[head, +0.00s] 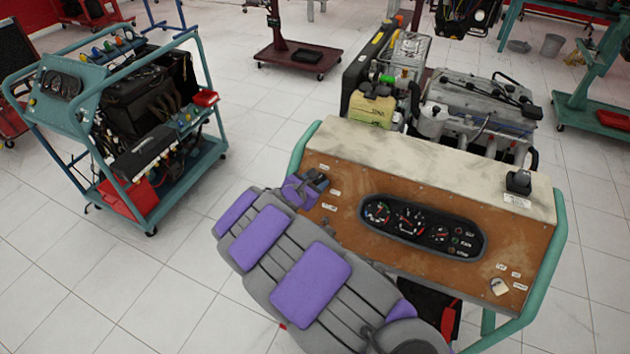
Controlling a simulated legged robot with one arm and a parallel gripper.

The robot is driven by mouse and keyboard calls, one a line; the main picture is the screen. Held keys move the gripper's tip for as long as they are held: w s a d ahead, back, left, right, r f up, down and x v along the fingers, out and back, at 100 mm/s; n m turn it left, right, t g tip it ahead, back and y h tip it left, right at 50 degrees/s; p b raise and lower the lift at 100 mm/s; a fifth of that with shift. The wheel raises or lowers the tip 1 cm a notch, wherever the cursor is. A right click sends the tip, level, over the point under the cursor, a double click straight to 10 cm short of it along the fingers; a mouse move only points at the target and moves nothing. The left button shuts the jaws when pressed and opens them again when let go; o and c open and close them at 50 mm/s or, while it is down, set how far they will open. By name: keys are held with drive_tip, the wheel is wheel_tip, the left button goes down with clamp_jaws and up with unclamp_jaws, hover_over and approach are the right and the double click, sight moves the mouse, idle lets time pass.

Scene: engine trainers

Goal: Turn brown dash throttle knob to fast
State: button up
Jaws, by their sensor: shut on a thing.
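The brown dash (480,270) is the front panel of an engine trainer, with small white labels too small to read. My gripper (318,181) is at the dash's upper left corner, among several labels. It is shut on a knob there, which the fingers hide almost fully, so I cannot tell its setting. My grey and purple arm reaches up to it from the bottom. A cream knob (499,287) with labels around it is at the dash's lower right, apart from my gripper.
A gauge cluster (422,228) is in the middle of the dash. The engine (478,105) stands behind the pale top (430,165). Teal frame tubes (550,262) edge the trainer. Another teal trainer cart (150,125) stands at left. The tiled floor between them is clear.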

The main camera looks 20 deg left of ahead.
drive_tip(key=shift+c, duration=0.4)
drive_tip(key=shift+m, duration=0.4)
drive_tip(key=m+p, duration=0.1)
drive_tip(key=m, duration=0.1)
drive_tip(key=m+g+h, duration=0.1)
drive_tip(key=m, duration=0.1)
drive_tip(key=shift+a+r+h+p, duration=0.15)
drive_tip(key=shift+h+p, duration=0.15)
drive_tip(key=shift+p, duration=0.05)
drive_tip(key=m+g, duration=0.1)
drive_tip(key=m, duration=0.2)
drive_tip(key=m+g+h, duration=0.1)
drive_tip(key=m, duration=0.2)
drive_tip(key=shift+w, duration=0.1)
drive_tip(key=m+g+b, duration=0.1)
drive_tip(key=m, duration=0.2)
drive_tip(key=m+g+b, duration=0.1)
drive_tip(key=m, duration=0.2)
drive_tip(key=shift+m, duration=0.3)
drive_tip(key=shift+m+g+y+b, duration=0.4)
drive_tip(key=shift+m+g+b, duration=0.5)
drive_tip(key=shift+m, duration=0.9)
drive_tip(key=o, duration=1)
